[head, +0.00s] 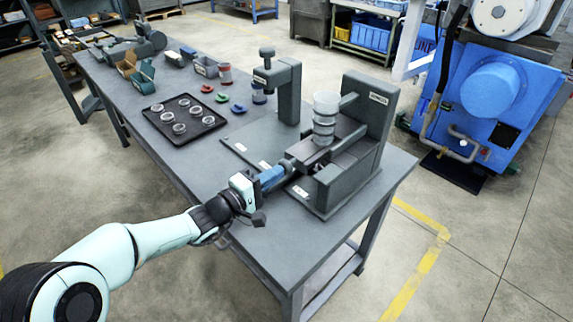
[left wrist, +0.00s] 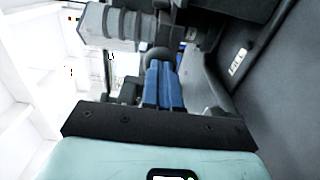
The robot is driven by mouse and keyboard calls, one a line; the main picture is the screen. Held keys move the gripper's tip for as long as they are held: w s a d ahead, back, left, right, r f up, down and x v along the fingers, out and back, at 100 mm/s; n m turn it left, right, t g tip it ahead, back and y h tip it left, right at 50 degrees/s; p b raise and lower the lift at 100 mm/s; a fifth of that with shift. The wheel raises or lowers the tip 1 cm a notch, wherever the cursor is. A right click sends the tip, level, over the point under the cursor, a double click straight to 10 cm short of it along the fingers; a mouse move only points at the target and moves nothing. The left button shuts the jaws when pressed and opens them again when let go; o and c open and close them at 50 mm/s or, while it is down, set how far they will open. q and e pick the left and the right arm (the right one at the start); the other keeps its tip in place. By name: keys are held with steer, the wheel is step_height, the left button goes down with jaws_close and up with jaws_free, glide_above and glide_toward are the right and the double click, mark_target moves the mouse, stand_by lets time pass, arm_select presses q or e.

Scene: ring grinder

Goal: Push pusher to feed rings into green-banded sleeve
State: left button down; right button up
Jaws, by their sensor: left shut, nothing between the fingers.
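The feeding fixture (head: 372,130) is a dark grey block with an upright back plate and a channel. A stack of pale translucent rings (head: 325,118) stands upright over the channel; it also shows in the left wrist view (left wrist: 110,25). I cannot make out a green-banded sleeve. My left gripper (head: 281,172) is shut and empty, its blue fingers level with the channel. The pusher's dark rounded knob (left wrist: 158,55) is just ahead of the fingertips (left wrist: 164,64); I cannot tell whether they touch. My right gripper is not in view.
A black tray (head: 160,131) with several clear rings lies to the left on the grey table (head: 200,175). Red and green pieces, small jars and bins stand behind it. A grey press-like stand (head: 288,92) rises beside the fixture. A blue machine (head: 500,95) stands behind right.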

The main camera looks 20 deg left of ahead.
arm_select(q)
steer(key=shift+s+a, duration=0.1)
steer(key=b+v, duration=0.1)
steer(key=v, duration=0.3)
steer(key=shift+s+a+b, duration=0.1)
steer(key=shift+s+b, duration=0.25)
steer(key=shift+s, duration=0.05)
stand_by(0.7)
